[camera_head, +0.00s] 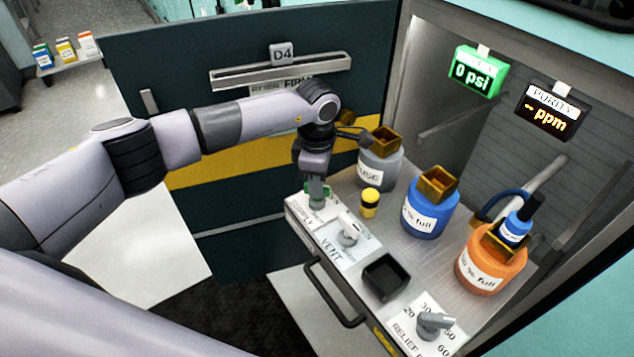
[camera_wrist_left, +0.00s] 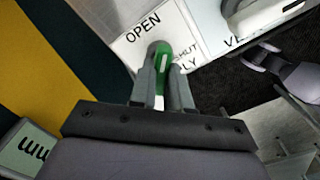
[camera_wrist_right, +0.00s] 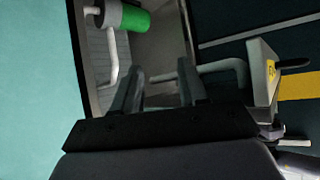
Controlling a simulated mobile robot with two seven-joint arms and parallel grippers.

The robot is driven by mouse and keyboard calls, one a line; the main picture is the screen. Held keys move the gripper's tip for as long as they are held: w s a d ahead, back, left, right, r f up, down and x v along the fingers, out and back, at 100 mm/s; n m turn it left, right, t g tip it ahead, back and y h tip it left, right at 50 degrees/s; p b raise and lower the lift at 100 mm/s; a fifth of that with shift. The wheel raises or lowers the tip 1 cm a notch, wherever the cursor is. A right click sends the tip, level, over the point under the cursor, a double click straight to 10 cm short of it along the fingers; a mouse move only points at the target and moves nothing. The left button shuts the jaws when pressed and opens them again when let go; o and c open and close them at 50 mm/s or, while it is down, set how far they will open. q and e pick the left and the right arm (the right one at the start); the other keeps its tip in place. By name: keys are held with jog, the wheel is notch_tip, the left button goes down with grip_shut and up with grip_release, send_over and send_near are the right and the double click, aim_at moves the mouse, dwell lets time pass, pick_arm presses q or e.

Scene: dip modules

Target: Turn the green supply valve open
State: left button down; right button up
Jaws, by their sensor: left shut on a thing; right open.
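The green supply valve handle (camera_wrist_left: 163,62) sits on a white plate (camera_wrist_left: 136,38) marked OPEN and SHUT, best seen in the left wrist view. My left gripper (camera_wrist_left: 163,90) is shut on the handle, with one finger on each side. In the head view my left gripper (camera_head: 317,190) reaches down over the valve at the panel's left end, and only bits of green show around it. The handle's pointing direction is partly hidden by the fingers. My right gripper (camera_wrist_right: 160,85) is open and empty in the right wrist view, away from the valve.
A white vent valve (camera_head: 347,232), a black tray (camera_head: 386,278) and a grey relief knob (camera_head: 434,322) line the panel. Behind stand grey (camera_head: 379,170), blue (camera_head: 431,212) and orange (camera_head: 484,265) containers and a small yellow-black item (camera_head: 370,202). The green display (camera_head: 477,72) reads 0 psi.

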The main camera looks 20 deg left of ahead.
pick_arm(q)
jog(key=n, duration=0.4)
jog(key=shift+n, duration=0.3)
jog(key=n, duration=0.4)
jog(key=shift+n, duration=0.3)
jog(key=c, duration=1.1)
grip_release()
notch_tip(320, 180, up, 7)
jog(key=shift+r, duration=0.15)
